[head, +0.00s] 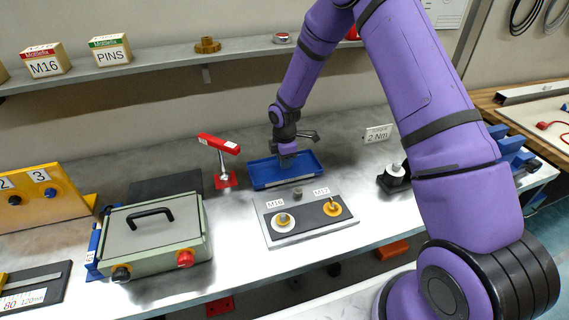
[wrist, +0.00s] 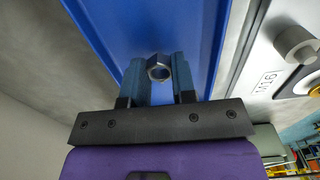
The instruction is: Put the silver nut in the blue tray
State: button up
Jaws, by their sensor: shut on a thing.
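The silver nut (wrist: 158,68) sits between the two fingertips of my gripper (wrist: 156,80) in the wrist view. My gripper is shut on it. The blue tray (wrist: 205,20) lies behind the nut in that view, and its floor and right wall show. In the head view my gripper (head: 287,152) points down over the blue tray (head: 308,178), near its back middle. The nut cannot be made out in the head view. The height of the nut above the tray floor is hard to tell.
A grey plate (head: 300,232) marked M16 and M12 stands in front of the tray. A red toggle clamp (head: 222,158) stands left of it, and a lidded green box (head: 153,240) further left. A black-and-white knob (head: 394,175) stands to the right.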

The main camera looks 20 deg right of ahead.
jog(key=shift+f, duration=0.65)
jog(key=o, duration=0.9)
jog(key=shift+f, duration=0.15)
jog(key=shift+c, duration=0.2)
